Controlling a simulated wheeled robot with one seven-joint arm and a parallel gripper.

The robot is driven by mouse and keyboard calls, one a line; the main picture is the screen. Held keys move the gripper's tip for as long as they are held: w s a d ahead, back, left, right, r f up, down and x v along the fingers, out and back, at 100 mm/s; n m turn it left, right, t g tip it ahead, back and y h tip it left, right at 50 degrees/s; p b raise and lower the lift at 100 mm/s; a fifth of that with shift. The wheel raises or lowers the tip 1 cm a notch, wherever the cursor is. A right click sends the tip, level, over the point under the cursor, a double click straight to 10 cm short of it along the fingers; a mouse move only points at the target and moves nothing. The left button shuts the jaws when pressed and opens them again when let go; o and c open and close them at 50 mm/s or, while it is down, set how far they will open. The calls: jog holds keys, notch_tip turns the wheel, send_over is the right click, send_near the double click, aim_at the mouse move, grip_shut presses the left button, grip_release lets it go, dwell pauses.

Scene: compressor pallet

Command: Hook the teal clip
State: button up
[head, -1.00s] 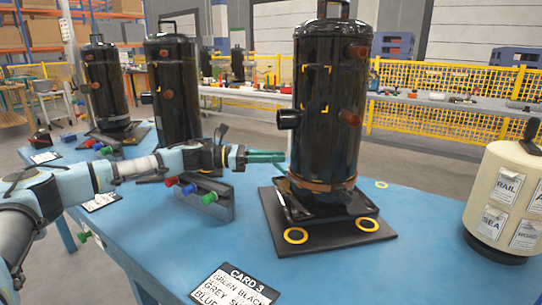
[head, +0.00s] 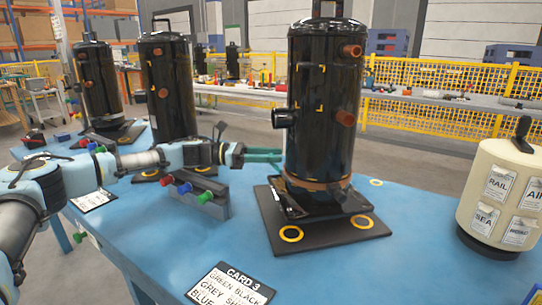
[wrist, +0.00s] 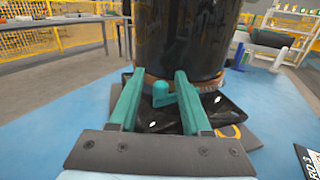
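The black compressor (head: 318,110) stands upright on a dark base plate (head: 345,232) on the blue table. A copper-coloured band runs around its foot. In the wrist view, a teal clip (wrist: 162,94) with a rounded knob sits at this band (wrist: 205,86), between the fingers and in front of the compressor (wrist: 183,40). I cannot make out the clip in the head view. My gripper (head: 280,156) points at the compressor's lower left side. In the wrist view my gripper (wrist: 161,78) is open, with one teal finger on each side of the clip and visible gaps to both.
A grey rack (head: 200,203) with red, blue and green handles lies under my arm. CARD 3 (head: 232,285) lies at the front edge. A cream labelled canister (head: 503,200) stands at right. More compressors (head: 168,88) stand behind my arm.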

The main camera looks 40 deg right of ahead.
jog(key=v, duration=1)
jog(key=shift+w+a+b, duration=0.25)
jog(key=shift+b, duration=0.15)
